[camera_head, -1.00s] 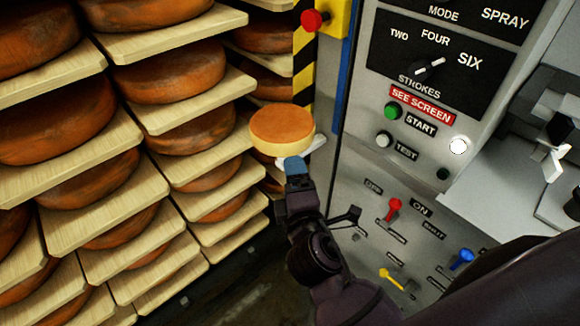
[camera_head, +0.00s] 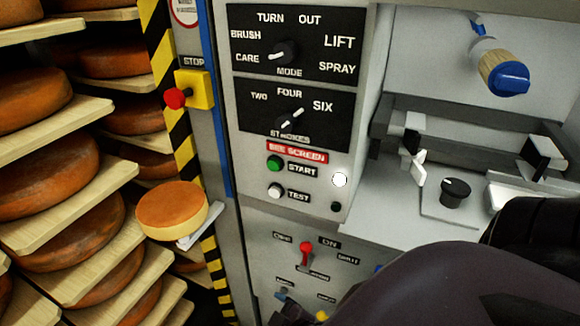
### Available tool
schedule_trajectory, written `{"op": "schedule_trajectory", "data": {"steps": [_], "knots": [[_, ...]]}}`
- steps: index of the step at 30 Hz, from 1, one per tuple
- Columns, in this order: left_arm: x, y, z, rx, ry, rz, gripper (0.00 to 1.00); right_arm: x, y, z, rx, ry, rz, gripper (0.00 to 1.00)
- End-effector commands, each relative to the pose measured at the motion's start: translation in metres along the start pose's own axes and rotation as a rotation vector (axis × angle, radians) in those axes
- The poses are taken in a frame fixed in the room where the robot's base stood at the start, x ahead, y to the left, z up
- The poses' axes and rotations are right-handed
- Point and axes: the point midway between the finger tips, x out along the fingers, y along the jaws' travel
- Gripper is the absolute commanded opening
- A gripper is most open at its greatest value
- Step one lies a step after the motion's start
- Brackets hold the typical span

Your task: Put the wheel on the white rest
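A small cheese wheel (camera_head: 172,210) with an orange top and paler yellow side is at the left centre, beside the striped edge of the machine. A white flat piece (camera_head: 206,228) shows under its lower right edge, and the wheel appears to sit on it. The contact underneath is hidden. No gripper touches the wheel on its visible side. Neither of my grippers shows. A large dark link of my arm (camera_head: 420,290) fills the lower right, with a black part of it at the right edge.
Wooden shelves (camera_head: 70,215) with several brown wheels fill the left. A control panel (camera_head: 295,60) with knobs and buttons stands in the middle. A yellow stop box (camera_head: 197,90) is above the wheel. At the right is a pale machine bay with a black knob (camera_head: 455,190) and a blue-ended roller (camera_head: 505,77).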

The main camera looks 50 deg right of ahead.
Motion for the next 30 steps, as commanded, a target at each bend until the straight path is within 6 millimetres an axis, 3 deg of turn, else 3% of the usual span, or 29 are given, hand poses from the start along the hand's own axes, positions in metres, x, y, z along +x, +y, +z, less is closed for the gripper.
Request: {"op": "schedule_trajectory", "data": {"steps": [3, 7, 30], "knots": [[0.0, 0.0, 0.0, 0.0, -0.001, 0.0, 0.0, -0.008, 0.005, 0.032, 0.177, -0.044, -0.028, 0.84], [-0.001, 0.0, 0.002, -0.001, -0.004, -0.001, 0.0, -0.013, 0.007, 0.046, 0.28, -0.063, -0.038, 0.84], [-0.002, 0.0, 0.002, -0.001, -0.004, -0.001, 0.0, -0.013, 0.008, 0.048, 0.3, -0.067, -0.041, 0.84]]}}
